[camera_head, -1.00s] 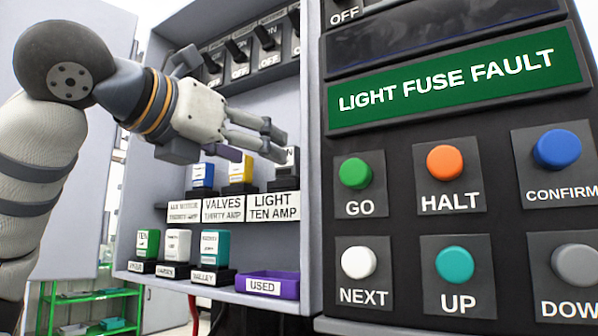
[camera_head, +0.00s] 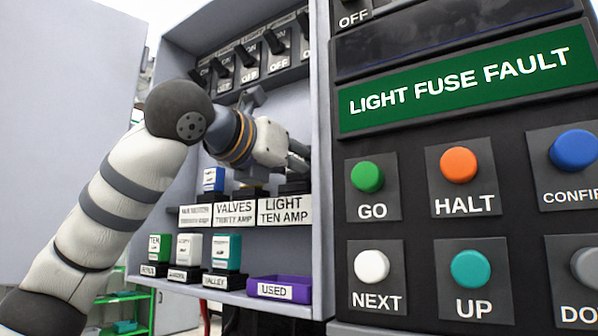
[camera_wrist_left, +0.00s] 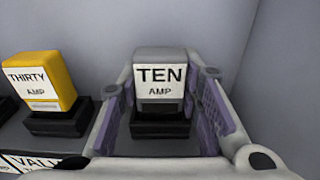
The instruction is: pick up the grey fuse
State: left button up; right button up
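The grey fuse (camera_wrist_left: 160,75), with a white face reading TEN AMP, stands upright in its black holder (camera_wrist_left: 160,124) in the left wrist view. My left gripper (camera_wrist_left: 168,105) is open, with a purple-padded finger on each side of the fuse. Narrow gaps seem to show between fingers and fuse. In the head view my left gripper (camera_head: 300,156) is inside the cabinet, above the LIGHT TEN AMP label (camera_head: 285,211). There the fuse is hidden behind the gripper and the cabinet edge. My right gripper is not in view.
A yellow THIRTY AMP fuse (camera_wrist_left: 40,82) stands left of the grey one. A blue fuse (camera_head: 213,179) is farther left. Several fuses and a purple USED tray (camera_head: 280,284) are on the lower shelf. The button panel (camera_head: 410,230) stands right of the cabinet's side wall.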

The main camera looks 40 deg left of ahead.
pick_arm(q)
notch_tip(320, 180, up, 3)
jog(key=s+a+r, duration=0.2)
jog(key=s+r, duration=0.1)
jog(key=s, duration=0.1)
jog(key=s+a+r, duration=0.2)
jog(key=s+r, duration=0.1)
jog(key=s, duration=0.1)
jog(key=s+a+r, duration=0.3)
jog(key=s+r, duration=0.1)
jog(key=shift+s, duration=0.15)
jog(key=shift+d, duration=0.1)
jog(key=shift+r, duration=1.3)
